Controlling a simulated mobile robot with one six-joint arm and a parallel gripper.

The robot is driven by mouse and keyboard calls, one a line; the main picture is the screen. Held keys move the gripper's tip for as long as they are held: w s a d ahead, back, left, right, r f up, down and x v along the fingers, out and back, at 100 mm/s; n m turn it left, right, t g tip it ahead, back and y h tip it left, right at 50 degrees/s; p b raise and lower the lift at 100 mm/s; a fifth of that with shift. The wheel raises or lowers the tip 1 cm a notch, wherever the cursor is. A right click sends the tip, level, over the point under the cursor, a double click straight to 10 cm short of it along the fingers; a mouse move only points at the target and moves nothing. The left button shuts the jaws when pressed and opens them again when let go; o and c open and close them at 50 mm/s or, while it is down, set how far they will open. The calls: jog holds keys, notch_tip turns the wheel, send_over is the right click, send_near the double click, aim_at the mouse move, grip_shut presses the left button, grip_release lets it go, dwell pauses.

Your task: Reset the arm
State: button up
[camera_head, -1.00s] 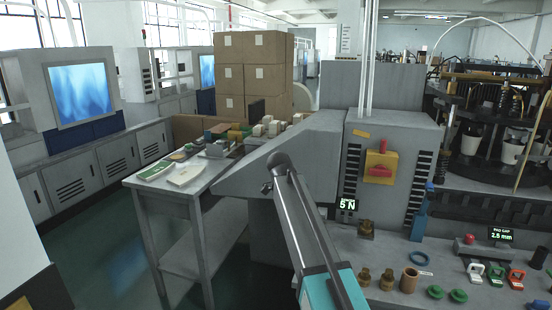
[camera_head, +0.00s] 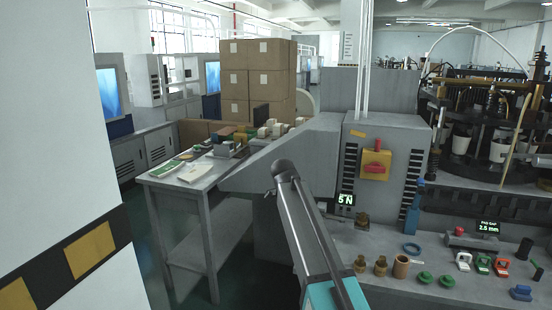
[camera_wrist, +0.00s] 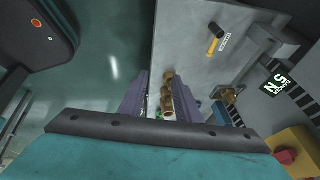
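My arm shows in the head view as a grey link (camera_head: 302,225) with a teal section (camera_head: 325,292), reaching down over the near left side of the bench. The gripper's end is out of that view. In the wrist view my gripper (camera_wrist: 160,92) has its two purple-grey fingers apart, with no object visibly held. Several small brass fittings (camera_wrist: 168,98) show beyond the gap, on the grey bench (camera_wrist: 185,45); the fingers appear apart from them, though the distance is hard to judge.
A white wall or column with a black-and-yellow band (camera_head: 62,150) stands close on the left. A side table (camera_head: 210,185) with papers stands behind the arm. A hammer (camera_wrist: 214,42) lies on the bench.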

jog(key=s+d+f+n+g, duration=0.1)
jog(key=s+d+f+g, duration=0.15)
jog(key=s+f, duration=0.7)
jog(key=s+d+f+g, duration=0.1)
jog(key=s+d+f, duration=0.25)
jog(key=f, duration=1.05)
jog(key=s+d+f+n+g, duration=0.1)
jog(key=s+d+f+g, duration=0.15)
jog(key=s+f, duration=0.7)
jog(key=s+a+f+n+y, duration=0.2)
jog(key=s+f+n, duration=0.8)
jog(key=s, duration=0.4)
jog(key=s+a+f+n+y+p, duration=0.1)
jog(key=s+f+n+y, duration=0.2)
jog(key=s+f+n, duration=0.7)
jog(key=s, duration=0.4)
jog(key=shift+s+a+f, duration=0.15)
jog(key=shift+a, duration=0.2)
